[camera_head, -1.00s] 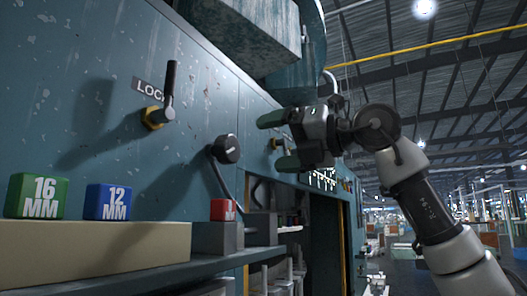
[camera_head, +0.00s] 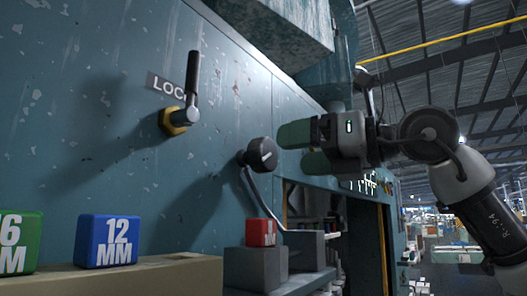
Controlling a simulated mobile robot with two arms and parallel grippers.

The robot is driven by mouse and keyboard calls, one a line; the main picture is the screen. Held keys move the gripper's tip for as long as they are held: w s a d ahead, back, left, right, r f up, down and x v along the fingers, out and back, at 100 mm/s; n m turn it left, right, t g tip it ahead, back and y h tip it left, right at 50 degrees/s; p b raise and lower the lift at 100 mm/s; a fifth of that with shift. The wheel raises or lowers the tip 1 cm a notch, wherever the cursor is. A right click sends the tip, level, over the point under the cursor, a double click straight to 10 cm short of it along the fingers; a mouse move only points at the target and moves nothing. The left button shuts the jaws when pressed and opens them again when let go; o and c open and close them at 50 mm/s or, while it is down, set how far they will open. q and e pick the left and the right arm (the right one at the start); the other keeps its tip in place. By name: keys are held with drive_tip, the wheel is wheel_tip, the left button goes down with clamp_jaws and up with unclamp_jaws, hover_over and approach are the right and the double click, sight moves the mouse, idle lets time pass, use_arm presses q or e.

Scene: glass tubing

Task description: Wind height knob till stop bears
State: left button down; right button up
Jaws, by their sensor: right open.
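A black round knob (camera_head: 262,154) with a light mark on its face stands out from the teal machine panel in the head view; I take it for the height knob. A curved metal piece runs down from beside it. My right gripper (camera_head: 291,147) is open, its two greenish fingers pointing left, one above the other. The fingertips are just right of the knob in the picture; I cannot tell whether they touch it. A red block (camera_head: 261,232) sits on a dark grey block (camera_head: 252,268) below the knob. My left gripper is out of view.
A black lock lever (camera_head: 192,85) on a brass nut stands upright left of the knob, by a "LOC" label. A blue "12 MM" block (camera_head: 107,241) and a green "16 MM" block (camera_head: 18,242) sit on a tan ledge (camera_head: 150,276). A teal housing overhangs above.

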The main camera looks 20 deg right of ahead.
sight(269, 154)
drive_tip(key=shift+w+a+r+p, duration=0.15)
drive_tip(key=shift+a, duration=0.35)
drive_tip(key=shift+w+a+r+p, duration=0.1)
drive_tip(key=shift+a+r+p, duration=0.05)
drive_tip(key=shift+a, duration=0.35)
drive_tip(key=w, duration=0.1)
drive_tip(key=w+a, duration=0.1)
drive_tip(key=w+p, duration=0.1)
drive_tip(key=shift+a+f, duration=0.2)
drive_tip(key=shift+a, duration=0.1)
drive_tip(key=shift+w+a+f+p, duration=0.1)
drive_tip(key=shift+w+a+p, duration=0.15)
drive_tip(key=shift+w, duration=0.35)
drive_tip(key=shift+w+a+f+p, duration=0.1)
drive_tip(key=shift+w+a, duration=0.15)
drive_tip(key=shift+w, duration=0.35)
drive_tip(key=shift+s+a, duration=0.2)
drive_tip(key=shift+s, duration=0.1)
drive_tip(key=shift+w+d, duration=0.15)
drive_tip(key=shift+w, duration=0.05)
drive_tip(key=c, duration=0.4)
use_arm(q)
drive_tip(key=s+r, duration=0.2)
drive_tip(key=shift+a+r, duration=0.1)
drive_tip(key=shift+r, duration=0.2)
use_arm(e)
drive_tip(key=c, duration=0.5)
